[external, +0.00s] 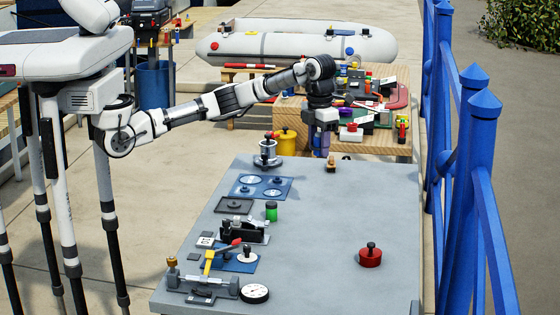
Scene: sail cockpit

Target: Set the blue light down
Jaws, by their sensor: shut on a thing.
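My arm reaches in from the left, and my gripper (322,146) points down at the far edge of the grey table (315,215). The gripper is shut on a small blue-violet thing, the blue light (324,142), which shows only in part between the fingers. It appears to be held upright. I cannot tell from this view whether its lower end touches the table or hangs above it.
A small brown-topped piece (331,164) stands just right of the gripper. A silver winch (267,155) and a blue panel (262,187) lie to the left. A red knobbed disc (370,256) stands front right. The middle of the table is clear. A blue railing (470,150) runs along the right.

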